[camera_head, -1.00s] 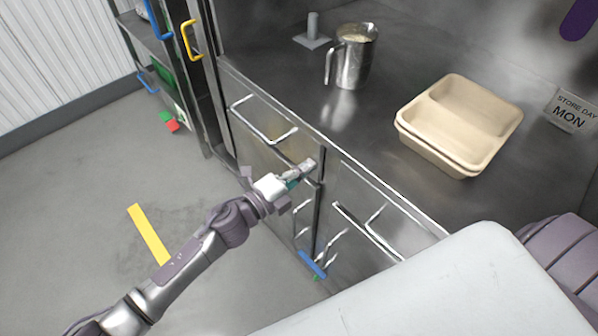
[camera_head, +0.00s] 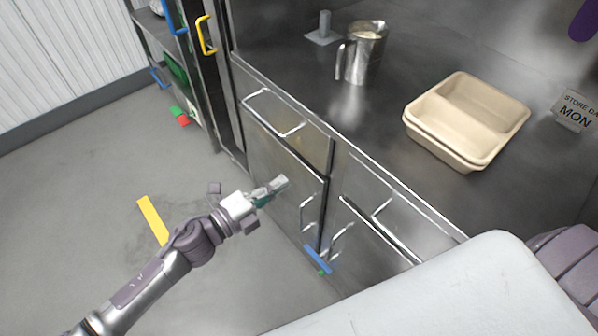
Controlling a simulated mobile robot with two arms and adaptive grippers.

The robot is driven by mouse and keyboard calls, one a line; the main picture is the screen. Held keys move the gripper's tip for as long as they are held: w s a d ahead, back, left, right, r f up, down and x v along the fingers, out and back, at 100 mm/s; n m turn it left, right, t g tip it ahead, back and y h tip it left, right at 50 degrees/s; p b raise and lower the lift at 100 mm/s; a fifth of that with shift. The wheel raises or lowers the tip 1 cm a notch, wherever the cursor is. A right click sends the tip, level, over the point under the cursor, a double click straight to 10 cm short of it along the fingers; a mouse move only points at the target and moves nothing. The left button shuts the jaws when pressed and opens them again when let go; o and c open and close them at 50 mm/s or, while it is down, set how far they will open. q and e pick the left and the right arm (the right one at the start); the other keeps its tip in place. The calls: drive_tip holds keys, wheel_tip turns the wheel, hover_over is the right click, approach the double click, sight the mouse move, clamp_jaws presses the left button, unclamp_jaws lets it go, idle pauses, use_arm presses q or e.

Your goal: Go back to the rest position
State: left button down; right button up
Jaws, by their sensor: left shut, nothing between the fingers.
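My left gripper (camera_head: 277,186) is shut and empty. It is in front of the steel cabinet doors, below the counter's front edge, with floor behind the arm. The arm reaches in from the lower left. My right gripper is not in the view. On the counter (camera_head: 300,73), a metal pitcher (camera_head: 365,58) with pale contents stands upright, well apart from my left gripper. A stack of beige two-compartment trays (camera_head: 466,120) sits to the right of the pitcher.
Cabinet fronts with bar handles (camera_head: 307,214) line the counter below. A grey stand (camera_head: 323,28) is behind the pitcher, and a "MON" sign (camera_head: 575,110) is at the right. A shelf rack (camera_head: 172,60) stands at the upper left.

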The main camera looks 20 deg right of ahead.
use_arm(q)
drive_tip(key=w+a+f+n+t+y+p, duration=0.2)
drive_tip(key=w+a+f+n+t+y, duration=0.35)
drive_tip(key=a+f+n, duration=0.6)
drive_tip(key=s+a+f+n+y+p, duration=0.1)
drive_tip(key=s+a+f+n+y, duration=0.25)
drive_tip(key=a+f, duration=0.35)
drive_tip(key=s+a+f+n+y+p, duration=0.1)
drive_tip(key=s+a+f+n+y, duration=0.15)
drive_tip(key=a+f+n, duration=0.4)
drive_tip(key=s+a+f+n+g+y+p, duration=0.1)
drive_tip(key=s+a+f+n+g+y, duration=0.4)
drive_tip(key=s+f, duration=0.8)
drive_tip(key=s+a+f+n+g, duration=0.1)
drive_tip(key=s+a+f+g, duration=0.1)
drive_tip(key=s, duration=1)
drive_tip(key=s+a+f+n+g+p, duration=0.1)
drive_tip(key=s+a+f+n+g, duration=0.1)
drive_tip(key=s, duration=1)
wheel_tip(320, 180, down, 2)
drive_tip(key=shift+s+a+f+g+y, duration=0.1)
drive_tip(key=shift+s+a+g+y, duration=0.3)
drive_tip(key=shift+a+g, duration=0.25)
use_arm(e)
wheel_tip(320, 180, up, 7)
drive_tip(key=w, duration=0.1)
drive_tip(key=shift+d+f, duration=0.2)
